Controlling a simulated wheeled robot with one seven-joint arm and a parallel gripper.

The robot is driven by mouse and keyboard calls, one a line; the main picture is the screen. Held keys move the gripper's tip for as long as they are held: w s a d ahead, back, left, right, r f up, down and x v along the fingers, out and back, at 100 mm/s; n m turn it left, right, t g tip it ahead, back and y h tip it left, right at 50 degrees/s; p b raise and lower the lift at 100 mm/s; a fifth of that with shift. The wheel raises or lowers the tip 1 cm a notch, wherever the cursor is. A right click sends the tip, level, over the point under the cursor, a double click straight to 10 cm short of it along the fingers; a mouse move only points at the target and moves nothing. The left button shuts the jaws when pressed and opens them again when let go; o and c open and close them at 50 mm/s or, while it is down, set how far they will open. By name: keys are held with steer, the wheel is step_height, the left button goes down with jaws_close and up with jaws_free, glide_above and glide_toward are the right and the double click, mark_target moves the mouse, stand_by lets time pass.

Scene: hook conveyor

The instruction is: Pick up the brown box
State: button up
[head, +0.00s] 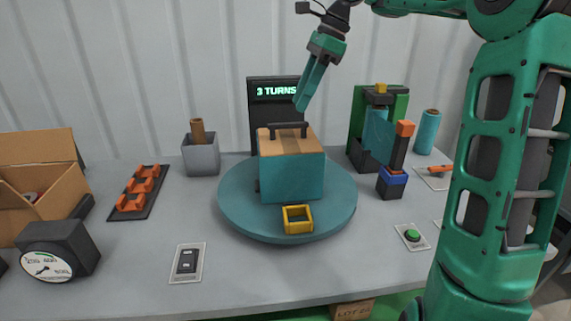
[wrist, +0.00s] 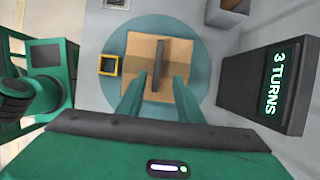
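A box with a brown top and teal front (head: 291,172) stands on a round teal turntable (head: 235,205). A black bar handle (head: 288,129) is on its top. In the wrist view the brown top (wrist: 143,55) and handle (wrist: 159,60) are seen from above. My gripper (head: 302,100) is above the box, pointing down and tilted. In the wrist view my gripper (wrist: 158,84) has its two fingers apart, one on each side of the handle's line, holding nothing. The fingers hide part of the box's near side in that view.
A yellow square ring (head: 298,219) lies at the turntable's front. A black "3 TURNS" display (head: 275,92) stands behind. An open cardboard box (head: 45,200) and gauge (head: 58,250) are left. A green-framed device (head: 358,140) and orange-topped lever (head: 399,150) stand right.

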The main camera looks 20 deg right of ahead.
mark_target(289, 123)
steer(key=shift+x, duration=1.6)
steer(key=x, duration=0.4)
steer(key=shift+s+a, duration=0.2)
steer(key=shift+a, duration=0.2)
steer(key=shift+w+f, duration=0.1)
steer(key=shift+f, duration=0.35)
jaws_close()
steer(key=shift+a+r, duration=0.1)
